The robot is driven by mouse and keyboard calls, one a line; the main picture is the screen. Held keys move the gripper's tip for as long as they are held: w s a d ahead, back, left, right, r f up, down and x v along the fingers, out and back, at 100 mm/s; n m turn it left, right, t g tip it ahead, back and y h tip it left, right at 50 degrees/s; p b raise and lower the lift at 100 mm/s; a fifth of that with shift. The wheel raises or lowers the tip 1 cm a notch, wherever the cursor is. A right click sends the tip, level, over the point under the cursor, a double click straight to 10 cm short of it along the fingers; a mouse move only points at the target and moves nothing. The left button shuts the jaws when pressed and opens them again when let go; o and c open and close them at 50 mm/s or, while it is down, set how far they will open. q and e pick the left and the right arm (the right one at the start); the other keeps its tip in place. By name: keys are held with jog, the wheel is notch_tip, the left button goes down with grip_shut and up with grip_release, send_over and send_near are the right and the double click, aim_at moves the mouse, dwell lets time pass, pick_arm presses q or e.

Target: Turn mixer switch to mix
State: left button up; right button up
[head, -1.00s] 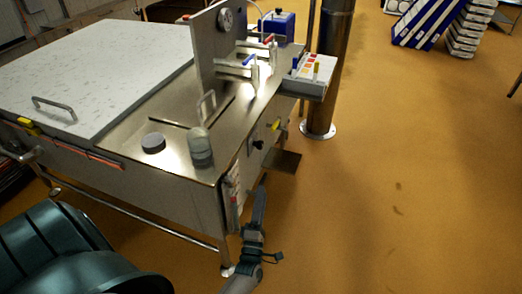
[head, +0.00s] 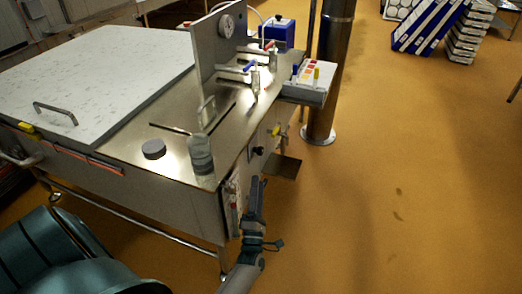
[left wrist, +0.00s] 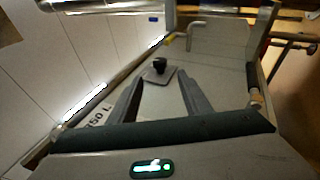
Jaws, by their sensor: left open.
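The mixer switch is a black knob (head: 257,151) on the end panel of the steel vat. In the left wrist view the black knob (left wrist: 160,64) stands out from a small square grey plate (left wrist: 160,76). My left gripper (head: 258,180) is below the knob in the head view, close to the panel. In the left wrist view the fingers of my left gripper (left wrist: 161,85) are apart and empty, with the knob ahead between their tips, not touched. Any label around the knob is too small to read. My right gripper is not in view.
A valve with a yellow handle (head: 276,131) sits right of the knob. A grey box with coloured buttons (head: 307,87) juts out above it. A glass jar (head: 201,157) and a dark disc (head: 154,149) stand on the vat top.

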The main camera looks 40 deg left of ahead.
aim_at(261, 151)
pick_arm(q)
jog(key=p+x, duration=0.1)
jog(key=x, duration=1.2)
jog(key=shift+w+a, duration=0.15)
jog(key=shift+w, duration=0.05)
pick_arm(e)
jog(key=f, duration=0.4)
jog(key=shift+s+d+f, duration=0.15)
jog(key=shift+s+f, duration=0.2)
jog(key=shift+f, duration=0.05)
pick_arm(q)
jog(key=shift+c, duration=0.6)
jog(key=c, duration=0.9)
